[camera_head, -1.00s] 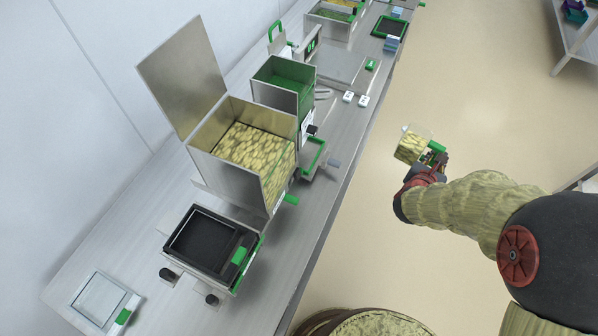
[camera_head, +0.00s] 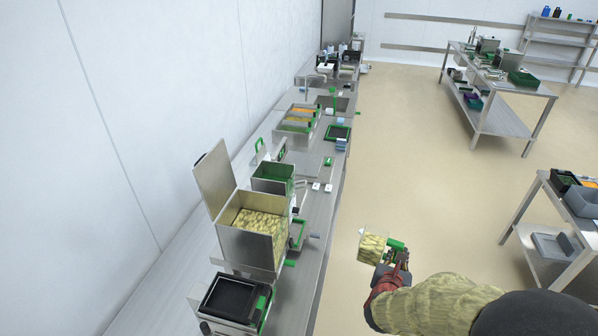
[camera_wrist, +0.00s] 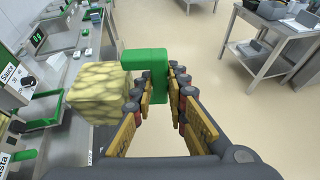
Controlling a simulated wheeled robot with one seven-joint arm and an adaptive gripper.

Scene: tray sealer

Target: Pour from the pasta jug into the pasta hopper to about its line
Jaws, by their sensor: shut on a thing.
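The pasta jug (camera_head: 371,248) is a clear box full of yellow pasta with a green handle. It shows at left of centre in the wrist view (camera_wrist: 98,92). My gripper (camera_head: 397,259) is shut on the green handle, and the jug hangs over the floor, right of the counter and apart from it. The jug looks roughly upright. The pasta hopper (camera_head: 246,246) is a steel box with its lid (camera_head: 213,178) raised. Yellow pasta lies inside below the rim. I cannot make out its fill line. The jug is to the right of the hopper, not over it.
A green-lined hopper (camera_head: 273,181) stands just behind the pasta hopper. A black tray (camera_head: 236,298) sits in front of it. Green levers stick out at the counter's right edge. A steel table (camera_head: 560,215) stands at right. Floor between is clear.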

